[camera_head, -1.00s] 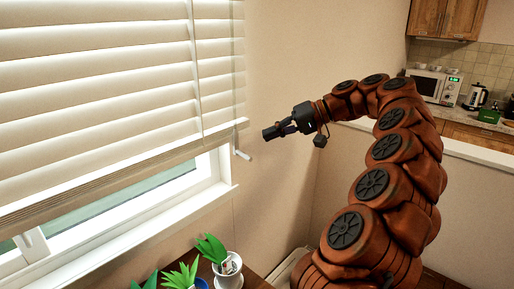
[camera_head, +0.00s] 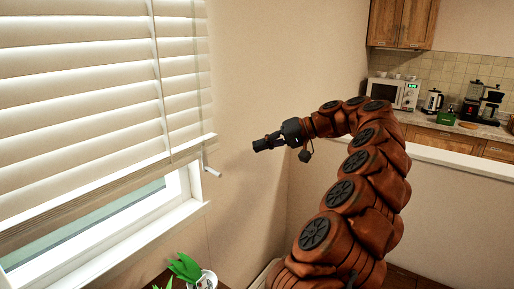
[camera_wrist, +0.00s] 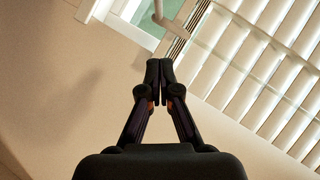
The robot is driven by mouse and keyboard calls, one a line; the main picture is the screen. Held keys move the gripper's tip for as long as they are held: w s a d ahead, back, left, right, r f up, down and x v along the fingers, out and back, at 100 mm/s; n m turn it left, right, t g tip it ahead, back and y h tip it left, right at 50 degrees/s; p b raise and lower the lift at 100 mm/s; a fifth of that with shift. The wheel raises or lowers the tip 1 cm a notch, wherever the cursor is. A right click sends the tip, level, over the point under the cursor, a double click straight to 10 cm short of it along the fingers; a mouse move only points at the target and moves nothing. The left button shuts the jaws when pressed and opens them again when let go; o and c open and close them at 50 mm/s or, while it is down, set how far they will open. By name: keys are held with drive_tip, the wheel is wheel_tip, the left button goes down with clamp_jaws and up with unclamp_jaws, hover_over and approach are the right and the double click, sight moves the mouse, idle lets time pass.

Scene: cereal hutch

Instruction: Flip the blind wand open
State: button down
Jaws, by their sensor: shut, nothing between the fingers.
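The blind wand (camera_head: 211,171) is a short pale handle hanging at the lower right corner of the white window blind (camera_head: 90,85). Its light rod also shows at the top of the wrist view (camera_wrist: 172,25), just beyond my fingertips. My gripper (camera_head: 257,145) is dark, shut and empty. It is to the right of the wand in the head view, with a gap between them. In the wrist view my two fingertips (camera_wrist: 160,72) meet and point towards the wand. The blind's slats look tilted and mostly overlapping.
The window sill (camera_head: 140,240) runs below the blind. A potted plant (camera_head: 186,268) stands at the bottom, under the window. The bare wall (camera_head: 260,80) is beside the blind. A kitchen counter with a microwave (camera_head: 394,93) is far off at the right.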

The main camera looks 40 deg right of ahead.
drive_tip(key=s+a+f+p+x, duration=0.1)
drive_tip(key=p+x, duration=0.3)
drive_tip(key=x, duration=0.7)
drive_tip(key=shift+s+a+f, duration=0.15)
drive_tip(key=shift+s+a, duration=0.25)
